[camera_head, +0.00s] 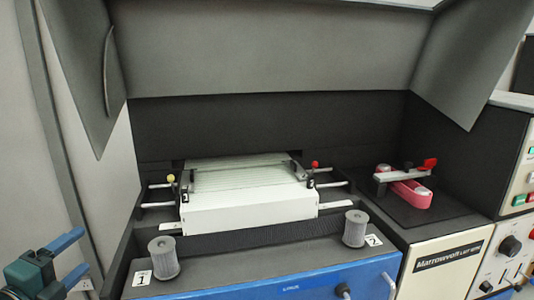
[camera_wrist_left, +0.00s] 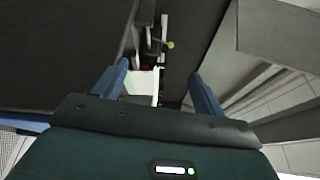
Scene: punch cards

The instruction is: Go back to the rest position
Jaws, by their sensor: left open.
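My left gripper (camera_head: 84,251) is at the lower left of the head view, beside the machine's left front corner. Its two blue fingers are apart with nothing between them. The left wrist view also shows the open fingers (camera_wrist_left: 160,70), with part of the machine beyond them. A stack of white punch cards (camera_head: 250,208) lies in the machine's feed bed, well to the right of the gripper. My right gripper is not in view.
Grey cylinder 1 (camera_head: 163,259) and cylinder 2 (camera_head: 355,228) stand on the machine's front ledge. A yellow knob (camera_head: 171,178) and red knob (camera_head: 315,164) flank the cards. A pink-red device (camera_head: 411,193) sits at right. The raised grey cover (camera_head: 270,55) hangs above.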

